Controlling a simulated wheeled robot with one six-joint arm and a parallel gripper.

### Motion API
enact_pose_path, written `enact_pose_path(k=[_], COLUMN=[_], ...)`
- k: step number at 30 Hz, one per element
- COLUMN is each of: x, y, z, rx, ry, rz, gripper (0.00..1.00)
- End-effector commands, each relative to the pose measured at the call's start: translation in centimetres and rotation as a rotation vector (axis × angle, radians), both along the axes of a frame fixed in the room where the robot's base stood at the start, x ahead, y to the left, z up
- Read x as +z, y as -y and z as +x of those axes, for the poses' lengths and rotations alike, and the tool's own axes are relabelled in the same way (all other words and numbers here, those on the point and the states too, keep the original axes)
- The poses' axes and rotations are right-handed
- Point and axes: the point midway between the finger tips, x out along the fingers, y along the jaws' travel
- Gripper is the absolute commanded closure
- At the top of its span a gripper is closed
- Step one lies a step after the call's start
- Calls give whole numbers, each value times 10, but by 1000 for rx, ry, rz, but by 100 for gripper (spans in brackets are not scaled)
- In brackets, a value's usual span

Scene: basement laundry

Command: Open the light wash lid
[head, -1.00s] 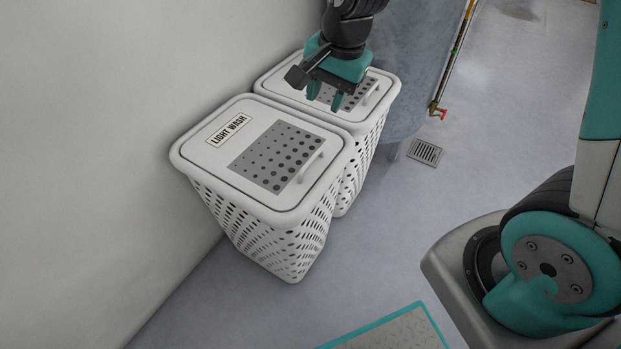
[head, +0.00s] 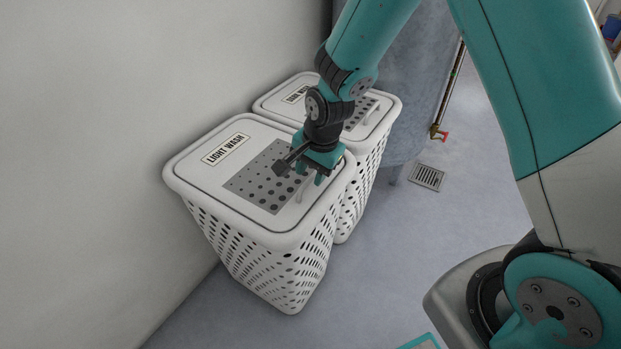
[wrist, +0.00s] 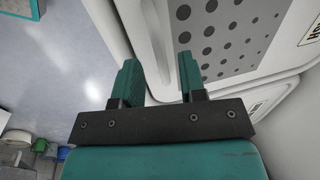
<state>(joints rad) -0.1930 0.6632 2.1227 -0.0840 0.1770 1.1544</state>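The light wash basket (head: 255,258) is a white perforated hamper in the head view. Its lid (head: 208,175) is shut and has a "LIGHT WASH" label (head: 226,149) and a grey dotted panel (head: 258,190). A white bar handle (head: 300,192) sits near the lid's right edge. My gripper (head: 309,173) is open, just above the handle's far end. In the wrist view, my gripper's fingers (wrist: 159,76) are apart and empty, with the handle (wrist: 159,40) showing in the gap between them, past the tips. I cannot tell how far below it lies.
A second white hamper (head: 378,110) with a shut, labelled lid stands right behind, close to the first. A wall (head: 90,150) runs along the left. A floor drain (head: 427,177) lies to the right. The floor right of the baskets is clear.

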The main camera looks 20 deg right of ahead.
Motion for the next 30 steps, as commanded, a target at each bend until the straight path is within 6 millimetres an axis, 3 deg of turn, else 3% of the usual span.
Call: enact_pose_path(k=[4, 14, 19, 30], x=[-13, -16, -15, -7], y=[-2, -2, -2, 2], z=[2, 3, 3, 3], rx=[0, 0, 0, -6], ry=[0, 1, 1, -12], rz=[0, 1, 1, -9], gripper=[62, 62, 99, 100])
